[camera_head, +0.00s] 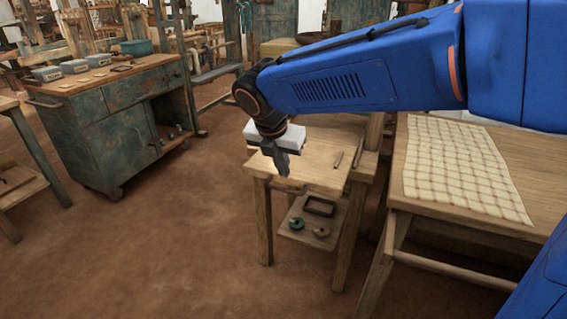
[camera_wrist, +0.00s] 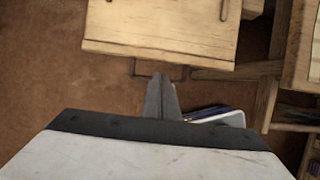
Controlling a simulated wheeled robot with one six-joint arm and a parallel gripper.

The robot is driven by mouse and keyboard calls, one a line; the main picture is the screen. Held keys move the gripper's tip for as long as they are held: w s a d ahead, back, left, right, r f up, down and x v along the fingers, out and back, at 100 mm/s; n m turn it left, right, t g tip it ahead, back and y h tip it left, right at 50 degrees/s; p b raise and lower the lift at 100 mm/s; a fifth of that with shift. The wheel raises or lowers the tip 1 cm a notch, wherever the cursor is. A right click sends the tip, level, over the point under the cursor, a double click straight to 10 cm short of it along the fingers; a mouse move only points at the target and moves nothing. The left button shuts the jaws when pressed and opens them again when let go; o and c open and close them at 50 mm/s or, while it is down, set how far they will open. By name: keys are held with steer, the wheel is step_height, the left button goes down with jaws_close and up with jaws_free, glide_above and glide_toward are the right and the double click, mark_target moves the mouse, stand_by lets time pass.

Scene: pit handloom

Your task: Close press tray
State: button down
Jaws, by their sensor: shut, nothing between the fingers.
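My gripper (camera_head: 282,172) is shut and empty, pointing down at the near left part of a small wooden table (camera_head: 325,170). In the wrist view the fingers (camera_wrist: 161,80) are together, just off the edge of a wooden board (camera_wrist: 160,25), with floor around them. A thin dark bar like a handle (camera_wrist: 158,75) shows below that edge, close to the fingertips; contact cannot be told. No part is clearly recognisable as the press tray; the board or something under it may be it. My gripper and arm hide part of the table in the head view.
A lower shelf (camera_head: 318,228) holds small items. A bench with checked cloth (camera_head: 465,165) stands right. A green cabinet (camera_head: 120,115) stands left, with open floor (camera_head: 190,230) between. A pale container with dark and blue items (camera_wrist: 215,117) shows partly behind my gripper.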

mark_target(313, 142)
steer(key=shift+x, duration=2.9)
steer(key=w+d, duration=0.2)
steer(key=w, duration=0.5)
steer(key=w+d, duration=0.3)
steer(key=w, duration=0.4)
steer(key=w+d, duration=0.3)
steer(key=w, duration=0.5)
steer(key=shift+w+d+r, duration=0.15)
steer(key=shift+w, duration=0.35)
